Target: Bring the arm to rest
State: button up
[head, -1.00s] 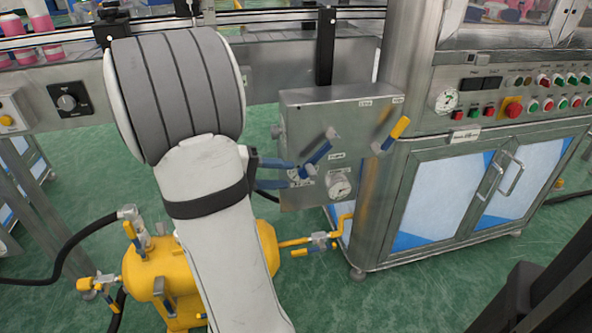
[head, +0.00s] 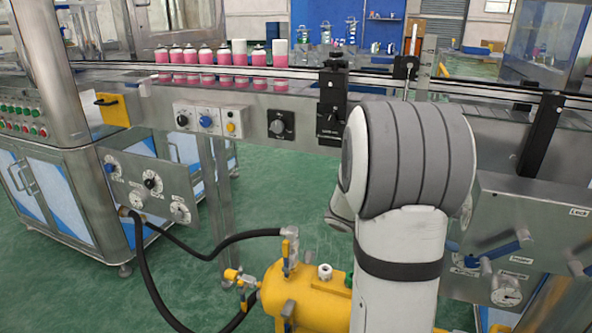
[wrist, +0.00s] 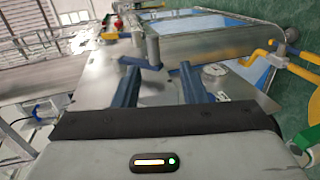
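My gripper (wrist: 158,77) shows in the wrist view as two blue fingers, spread apart with a clear gap and nothing between them. It faces a grey metal valve panel (wrist: 160,92); a blue lever on a grey knob (wrist: 152,50) lies just beyond the fingertips. I cannot tell whether the fingers touch the panel. In the head view my arm (head: 400,250) rises at the right of the middle and hides most of the gripper. The same panel (head: 540,215), with a blue lever (head: 500,250) and a gauge (head: 507,291), stands right of the arm.
A conveyor (head: 290,95) with several pink-and-white cans (head: 220,65) runs behind the arm. A yellow tank (head: 310,295) with black hoses stands below, close to the arm. A machine cabinet (head: 75,210) is at the left. Green floor between is open.

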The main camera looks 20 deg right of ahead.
jog(key=a+r+n+t+y+p, duration=0.3)
jog(key=a+r+t+p, duration=0.3)
jog(key=a+r+p, duration=0.6)
jog(key=a+y+p, duration=0.1)
jog(key=p, duration=0.3)
jog(key=shift+a+r+n+y, duration=0.2)
jog(key=shift+r+n+y, duration=0.1)
jog(key=shift+n+y, duration=0.1)
jog(key=a+r+n+t+y+p, duration=0.1)
jog(key=a+r+t+y+p, duration=0.1)
jog(key=a+r+p, duration=0.3)
jog(key=w+a+r+n+t+y+p, duration=0.1)
jog(key=a+r+n+t+y+p, duration=0.1)
jog(key=a+r+p, duration=0.3)
jog(key=a+r+n+t+y+p, duration=0.2)
jog(key=a+r+t+p, duration=0.1)
jog(key=a+r+p, duration=0.2)
jog(key=shift+w+a+r+p, duration=0.15)
jog(key=shift+w+a+r, duration=0.1)
jog(key=shift+a, duration=0.3)
jog(key=shift+w+a+r+p, duration=0.1)
jog(key=shift+a+r+p, duration=0.1)
jog(key=shift+a, duration=0.35)
jog(key=shift+o, duration=0.5)
jog(key=shift+a, duration=0.25)
jog(key=shift+c, duration=0.8)
jog(key=shift+d, duration=0.1)
